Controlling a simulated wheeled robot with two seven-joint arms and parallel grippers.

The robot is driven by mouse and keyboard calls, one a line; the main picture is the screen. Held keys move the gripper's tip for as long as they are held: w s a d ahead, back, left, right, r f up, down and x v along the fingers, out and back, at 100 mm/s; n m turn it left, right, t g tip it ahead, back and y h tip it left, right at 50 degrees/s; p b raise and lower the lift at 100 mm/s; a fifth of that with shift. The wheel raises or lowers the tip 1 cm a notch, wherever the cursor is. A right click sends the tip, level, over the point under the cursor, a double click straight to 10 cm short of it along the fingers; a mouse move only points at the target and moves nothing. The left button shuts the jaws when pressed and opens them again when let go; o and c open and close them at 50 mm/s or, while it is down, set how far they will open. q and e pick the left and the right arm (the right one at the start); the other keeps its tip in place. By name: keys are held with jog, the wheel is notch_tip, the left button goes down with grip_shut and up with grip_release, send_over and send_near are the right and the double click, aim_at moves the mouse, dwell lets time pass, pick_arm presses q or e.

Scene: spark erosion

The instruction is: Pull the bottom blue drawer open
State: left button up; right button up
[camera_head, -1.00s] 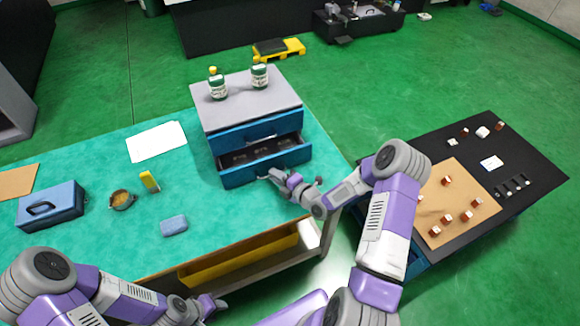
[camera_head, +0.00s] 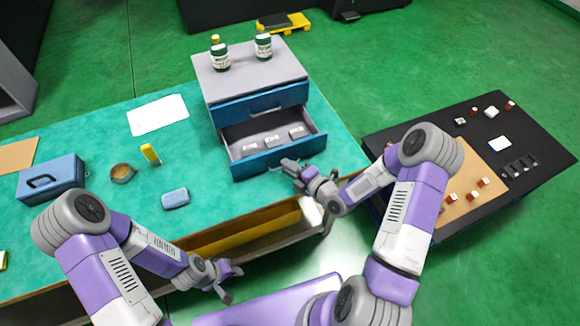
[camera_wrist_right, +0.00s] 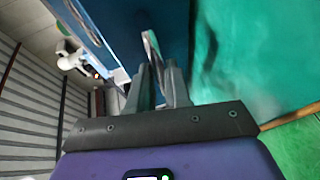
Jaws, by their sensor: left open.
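The bottom blue drawer (camera_head: 250,167) of the grey-topped cabinet is pulled well out, and several small pale packets show inside it. My right gripper (camera_head: 290,165) is at the drawer's front. In the right wrist view, my right gripper's fingers (camera_wrist_right: 160,82) are close together around the metallic handle (camera_wrist_right: 152,48), against the blue drawer front. The contact itself is partly hidden. My left gripper (camera_head: 230,280) is open and empty in front of the table's near edge.
Two green-and-white bottles (camera_head: 263,46) stand on the cabinet (camera_head: 245,72). The upper blue drawer (camera_head: 258,103) is closed. A blue toolbox (camera_head: 50,180), a small bowl (camera_head: 122,173) and a blue block (camera_head: 175,198) are on the green table. A black side table (camera_head: 480,130) is at the right.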

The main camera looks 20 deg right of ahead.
jog(key=o, duration=0.3)
jog(key=shift+s, duration=0.1)
jog(key=v, duration=0.7)
jog(key=shift+s+d+r, duration=0.1)
jog(key=shift+s, duration=0.1)
